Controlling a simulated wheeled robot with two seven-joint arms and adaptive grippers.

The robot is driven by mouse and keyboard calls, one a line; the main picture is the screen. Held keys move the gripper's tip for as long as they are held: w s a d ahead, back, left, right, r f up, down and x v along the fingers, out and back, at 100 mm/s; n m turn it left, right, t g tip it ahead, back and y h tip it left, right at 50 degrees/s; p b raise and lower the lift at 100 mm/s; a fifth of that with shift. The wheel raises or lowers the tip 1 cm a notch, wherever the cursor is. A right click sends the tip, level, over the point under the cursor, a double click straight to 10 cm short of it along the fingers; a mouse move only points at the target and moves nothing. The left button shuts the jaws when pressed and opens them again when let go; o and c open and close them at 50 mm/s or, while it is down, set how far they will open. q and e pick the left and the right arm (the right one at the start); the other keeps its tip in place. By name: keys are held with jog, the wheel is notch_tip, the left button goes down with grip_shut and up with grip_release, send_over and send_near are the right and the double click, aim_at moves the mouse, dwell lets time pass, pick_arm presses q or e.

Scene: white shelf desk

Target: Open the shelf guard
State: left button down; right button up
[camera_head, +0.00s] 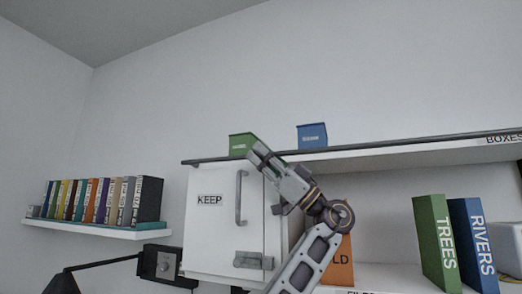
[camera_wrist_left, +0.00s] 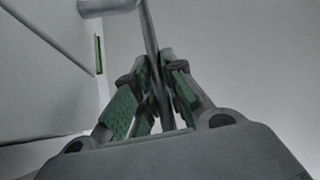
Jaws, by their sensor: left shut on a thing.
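The shelf guard (camera_head: 410,143) appears as a thin dark rail along the front edge of the top shelf in the head view. My left gripper (camera_head: 256,149) reaches up to this rail, in front of the green box. In the left wrist view, the fingers (camera_wrist_left: 156,78) with green pads are shut on a thin grey bar (camera_wrist_left: 151,35), which runs between them. The bar seems to be the guard rail. The gripper hides part of the rail and of the green box. My right gripper is not in view.
A green box (camera_head: 239,143) and a blue box (camera_head: 312,136) sit on top. A white KEEP cabinet door (camera_head: 212,235) with a handle is below. Green (camera_head: 434,240) and blue (camera_head: 472,240) books stand at right. A wall shelf (camera_head: 90,229) with binders is at left.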

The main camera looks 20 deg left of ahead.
pick_arm(q)
jog(key=shift+f+n+g+h, duration=0.2)
jog(key=shift+n+g+h, duration=0.2)
jog(key=shift+n+g, duration=0.45)
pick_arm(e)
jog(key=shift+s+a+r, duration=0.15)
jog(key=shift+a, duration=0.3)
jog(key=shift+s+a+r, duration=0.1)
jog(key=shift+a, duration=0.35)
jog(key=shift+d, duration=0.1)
pick_arm(q)
jog(key=c, duration=1.5)
grip_release()
jog(key=shift+w, duration=0.1)
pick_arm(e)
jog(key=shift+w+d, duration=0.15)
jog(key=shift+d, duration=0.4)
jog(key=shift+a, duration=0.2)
pick_arm(q)
jog(key=shift+r+m+t+y, duration=0.1)
jog(key=shift+m+t+y, duration=0.2)
jog(key=shift+m+t, duration=0.4)
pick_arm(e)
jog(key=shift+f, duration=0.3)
